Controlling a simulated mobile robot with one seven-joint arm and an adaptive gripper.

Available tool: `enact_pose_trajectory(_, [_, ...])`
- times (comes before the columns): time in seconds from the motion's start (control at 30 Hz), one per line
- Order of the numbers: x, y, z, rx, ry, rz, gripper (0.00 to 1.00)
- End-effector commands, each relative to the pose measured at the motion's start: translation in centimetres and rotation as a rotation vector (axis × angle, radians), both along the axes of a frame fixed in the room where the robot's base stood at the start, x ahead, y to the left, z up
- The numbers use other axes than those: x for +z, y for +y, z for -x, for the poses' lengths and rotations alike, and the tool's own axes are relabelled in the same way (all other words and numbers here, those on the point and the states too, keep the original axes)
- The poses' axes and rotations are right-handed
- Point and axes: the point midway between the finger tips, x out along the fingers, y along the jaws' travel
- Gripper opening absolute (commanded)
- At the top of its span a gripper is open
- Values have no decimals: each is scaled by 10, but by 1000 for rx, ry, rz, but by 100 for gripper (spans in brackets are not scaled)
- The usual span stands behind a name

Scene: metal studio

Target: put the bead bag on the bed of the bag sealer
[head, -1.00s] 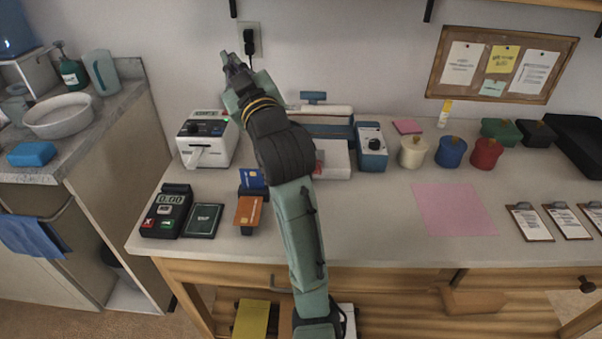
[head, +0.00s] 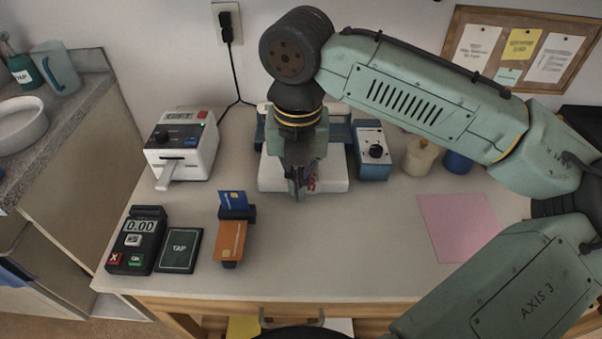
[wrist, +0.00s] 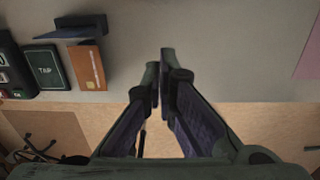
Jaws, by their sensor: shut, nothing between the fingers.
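The bag sealer stands at the back of the bench, with a white bed (head: 271,179) in front and a blue part behind. A small reddish, speckled patch (head: 313,182) shows on the bed beside my fingers. It may be the bead bag, but my gripper covers most of it and I cannot tell its outline. My gripper (head: 299,194) points down in front of the bed, shut and empty. In the wrist view my gripper (wrist: 160,66) has its fingertips together, with no bag or sealer visible there.
A white label printer (head: 183,145) stands left of the sealer, and a blue box with a dial (head: 372,152) right of it. A card stand (head: 232,228), card terminal (head: 137,240) and TAP pad (head: 180,250) are front left. The bench is clear around the pink sheet (head: 458,225).

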Motion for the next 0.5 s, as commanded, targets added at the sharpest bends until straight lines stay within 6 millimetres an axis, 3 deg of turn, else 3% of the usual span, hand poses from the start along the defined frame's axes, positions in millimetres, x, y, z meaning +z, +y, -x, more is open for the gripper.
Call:
enact_pose_trajectory(0.27, [-18, -6, 6, 10, 31, 20, 0])
enact_pose_trajectory(0.5, [-67, -6, 6, 10, 29, 20, 0])
